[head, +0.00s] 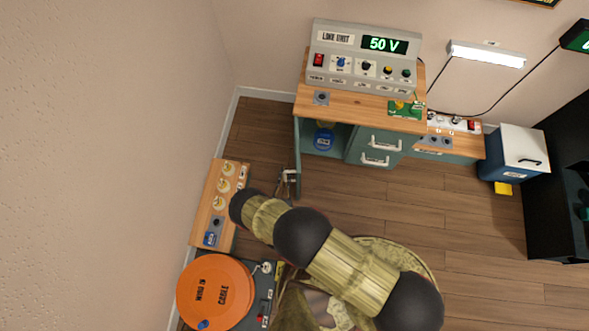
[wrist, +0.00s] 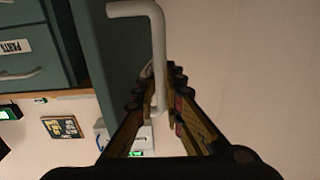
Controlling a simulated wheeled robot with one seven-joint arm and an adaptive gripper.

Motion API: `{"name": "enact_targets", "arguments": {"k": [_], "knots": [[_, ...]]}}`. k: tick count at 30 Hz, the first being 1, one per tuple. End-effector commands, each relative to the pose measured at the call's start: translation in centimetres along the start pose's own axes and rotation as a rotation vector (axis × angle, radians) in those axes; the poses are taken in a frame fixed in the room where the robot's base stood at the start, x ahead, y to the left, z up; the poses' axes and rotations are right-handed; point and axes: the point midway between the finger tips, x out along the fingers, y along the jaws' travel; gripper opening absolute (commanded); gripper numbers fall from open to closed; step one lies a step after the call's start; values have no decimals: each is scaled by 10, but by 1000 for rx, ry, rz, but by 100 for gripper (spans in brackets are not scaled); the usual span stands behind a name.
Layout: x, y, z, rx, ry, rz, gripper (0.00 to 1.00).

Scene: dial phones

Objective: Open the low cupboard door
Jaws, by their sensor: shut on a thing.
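The low cupboard (head: 337,137) is the left part of the teal bench, and its inside shows in the head view. The teal door (head: 297,155) appears nearly edge-on at the left front, swung out from the bench. My gripper (head: 289,178) is at the outer end of this door. In the wrist view my gripper (wrist: 160,108) is shut on the white bar handle (wrist: 157,45), with a finger on each side of it. The dark teal door face (wrist: 112,50) is behind the handle. The handle's far mount is partly hidden by the fingers.
A blue round container (head: 323,141) is inside the cupboard. Drawers with white handles (head: 378,152) are to its right. The wooden floor (head: 400,205) before the bench is clear.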

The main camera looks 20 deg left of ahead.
Motion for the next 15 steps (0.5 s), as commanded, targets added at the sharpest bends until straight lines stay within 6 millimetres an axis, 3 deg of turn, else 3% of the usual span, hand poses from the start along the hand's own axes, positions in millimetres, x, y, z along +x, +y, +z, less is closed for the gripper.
{"name": "enact_targets", "arguments": {"k": [6, 15], "knots": [[-1, -20, 4, -6, -5, 84, 0], [1, -30, 4, -9, -6, 128, 0]]}}
